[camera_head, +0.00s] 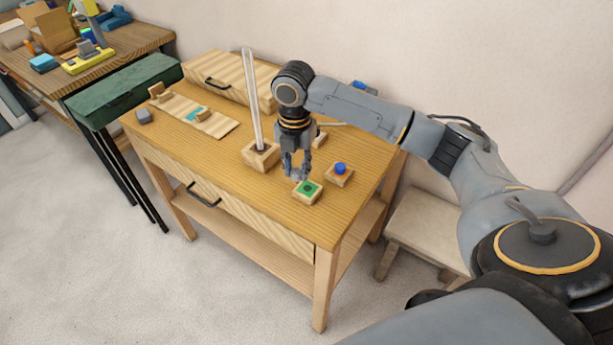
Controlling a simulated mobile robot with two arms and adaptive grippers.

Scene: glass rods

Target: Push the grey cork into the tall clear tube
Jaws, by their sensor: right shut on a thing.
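The tall clear tube (252,100) stands nearly upright in a square wooden base (270,157) near the middle of the table. My right gripper (297,172) reaches down just right of the base, in front of it, with its fingertips low above the table. It is shut on a small grey piece, apparently the grey cork, mostly hidden between the grey fingers. The cork is apart from the tube, whose open top is well above the gripper. My left gripper is not in view.
A wooden block with a green top (308,189) and one with a blue knob (340,169) stand close to the gripper. A wooden tray (215,128), a small grey block (144,117) and a drawer box (230,78) are farther left.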

